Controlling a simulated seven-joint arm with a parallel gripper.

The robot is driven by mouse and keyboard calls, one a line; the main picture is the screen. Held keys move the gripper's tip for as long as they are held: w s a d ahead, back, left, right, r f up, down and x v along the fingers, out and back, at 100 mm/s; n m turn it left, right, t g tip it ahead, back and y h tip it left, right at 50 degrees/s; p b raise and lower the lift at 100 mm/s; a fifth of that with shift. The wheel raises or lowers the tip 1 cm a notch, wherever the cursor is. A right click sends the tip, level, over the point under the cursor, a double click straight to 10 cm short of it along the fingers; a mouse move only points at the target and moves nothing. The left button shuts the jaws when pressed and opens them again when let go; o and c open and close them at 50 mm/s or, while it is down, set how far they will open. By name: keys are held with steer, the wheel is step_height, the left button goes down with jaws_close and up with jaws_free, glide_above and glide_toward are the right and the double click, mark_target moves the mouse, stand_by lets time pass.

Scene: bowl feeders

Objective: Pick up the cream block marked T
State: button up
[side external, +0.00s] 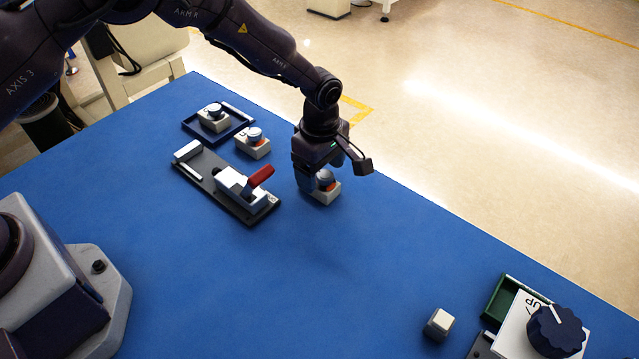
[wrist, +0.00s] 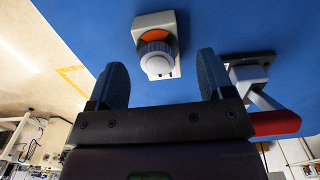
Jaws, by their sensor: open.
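A cream block (side external: 327,198) with an orange ring and a grey knob stands on the blue table below my gripper (side external: 316,176). In the wrist view the same cream block (wrist: 152,21) lies ahead, between the lines of my two fingers, with its pale knob facing the camera. My gripper (wrist: 161,68) is open, with a finger to each side of the knob and nothing visibly held. Two similar knobbed blocks stand farther left, one loose (side external: 254,151) and one in a blue tray (side external: 214,124). I cannot read a T on any block.
A dark plate with a red-handled clamp (side external: 258,178) lies left of my gripper. A small pale-topped block (side external: 440,322) stands at the front right, near a green tray (side external: 499,299) and a white panel with a dark knob (side external: 555,330). The table's middle is clear.

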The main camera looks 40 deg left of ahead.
mark_target(319, 185)
step_height(319, 185, down, 4)
steer(key=shift+r, duration=0.25)
steer(key=shift+c, duration=0.2)
steer(key=shift+w, duration=0.1)
steer(key=c, duration=1.1)
steer(key=shift+r, duration=0.15)
